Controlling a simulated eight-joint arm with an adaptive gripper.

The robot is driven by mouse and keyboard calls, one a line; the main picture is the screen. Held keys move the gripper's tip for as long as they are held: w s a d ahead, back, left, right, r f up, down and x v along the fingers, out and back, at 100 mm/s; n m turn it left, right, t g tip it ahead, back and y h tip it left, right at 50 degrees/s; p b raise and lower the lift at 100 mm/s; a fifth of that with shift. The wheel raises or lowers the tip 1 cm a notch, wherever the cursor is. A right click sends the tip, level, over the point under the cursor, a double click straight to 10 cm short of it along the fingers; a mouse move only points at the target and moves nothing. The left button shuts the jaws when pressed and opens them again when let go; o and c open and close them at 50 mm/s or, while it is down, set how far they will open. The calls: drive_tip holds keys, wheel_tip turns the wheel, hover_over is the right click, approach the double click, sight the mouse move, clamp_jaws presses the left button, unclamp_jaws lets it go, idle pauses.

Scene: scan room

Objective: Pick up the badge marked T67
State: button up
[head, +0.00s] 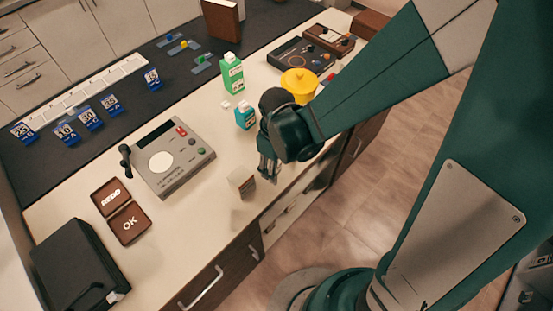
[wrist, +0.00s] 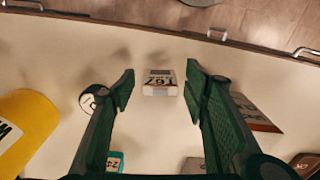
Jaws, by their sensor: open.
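The badge marked T67 (wrist: 159,84) is a small pale block with a dark band and dark lettering, which appears upside down in the wrist view. It sits near the counter's front edge, and a small pale block (head: 242,181) in the head view appears to be the same badge. My gripper (wrist: 161,82) is open, with one finger on each side of the badge in the wrist picture and a gap on both sides. In the head view my gripper (head: 268,168) points down, just right of the block. The height between fingertips and badge is hard to tell.
A grey device (head: 172,157) with a round white pad lies left of the block, with brown REDO (head: 111,197) and OK (head: 130,223) plates beyond. Blue numbered tags (head: 90,119) stand farther back.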

idle(0.6)
drive_tip(key=c, duration=0.9)
drive_tip(key=shift+r+p, duration=1.05)
drive_tip(key=shift+r, duration=3.9)
